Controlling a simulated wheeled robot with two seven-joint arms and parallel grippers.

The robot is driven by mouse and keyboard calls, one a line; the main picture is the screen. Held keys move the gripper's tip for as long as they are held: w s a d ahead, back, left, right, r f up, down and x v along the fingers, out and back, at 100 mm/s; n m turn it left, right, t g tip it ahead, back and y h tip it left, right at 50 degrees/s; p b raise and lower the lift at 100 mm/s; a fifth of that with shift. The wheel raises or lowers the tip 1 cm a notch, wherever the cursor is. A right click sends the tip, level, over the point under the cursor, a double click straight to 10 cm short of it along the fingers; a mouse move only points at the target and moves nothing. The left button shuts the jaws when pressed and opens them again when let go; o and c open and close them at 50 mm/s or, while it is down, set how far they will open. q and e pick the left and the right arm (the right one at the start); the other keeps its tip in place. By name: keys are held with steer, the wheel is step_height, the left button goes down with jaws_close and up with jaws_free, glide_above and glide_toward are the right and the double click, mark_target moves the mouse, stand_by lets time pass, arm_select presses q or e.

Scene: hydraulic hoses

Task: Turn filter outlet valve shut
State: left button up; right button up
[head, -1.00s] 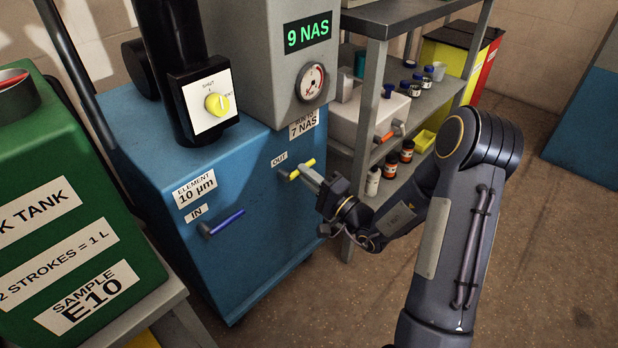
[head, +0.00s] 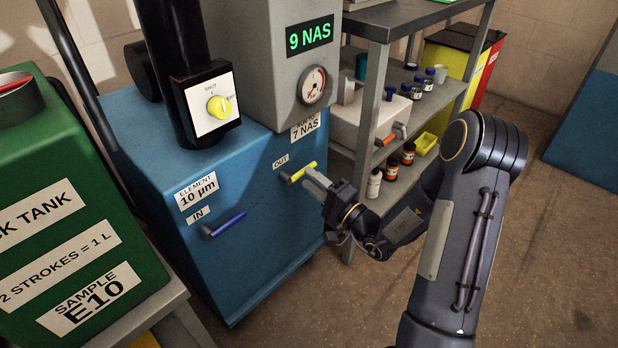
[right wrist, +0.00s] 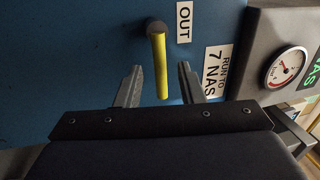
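The filter outlet valve is a yellow lever (head: 300,172) on the blue cabinet's side, beneath the OUT label. In the head view it runs from its dark pivot to the right and slightly up. My right gripper (head: 312,180) is at the lever's free end. In the right wrist view the yellow lever (right wrist: 161,68) reaches down between the two spread fingers of my right gripper (right wrist: 158,85), with a gap on each side. The fingers are open and hold nothing. My left gripper is not in view.
A blue lever (head: 225,225) by the IN label sits lower left on the same cabinet (head: 260,240). A shelf (head: 400,160) with bottles stands close behind my right arm. A green tank (head: 60,200) is at left.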

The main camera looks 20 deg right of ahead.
steer(key=v, duration=0.6)
steer(key=shift+p, duration=0.35)
steer(key=shift+s, duration=0.15)
steer(key=s+a+r+n+g+y, duration=0.8)
steer(key=a+r+g+y, duration=0.1)
steer(key=a, duration=0.3)
steer(key=s+a+f+n+g+h, duration=0.1)
steer(key=s+f+n+g+h, duration=0.25)
steer(key=s+g+h, duration=0.75)
steer(key=s+d+t+h, duration=0.2)
steer(key=s+d+t, duration=0.1)
steer(key=d+t, duration=0.3)
step_height(320, 180, up, 37)
steer(key=t+p, duration=0.1)
steer(key=p, duration=3.5)
steer(key=shift+a, duration=0.3)
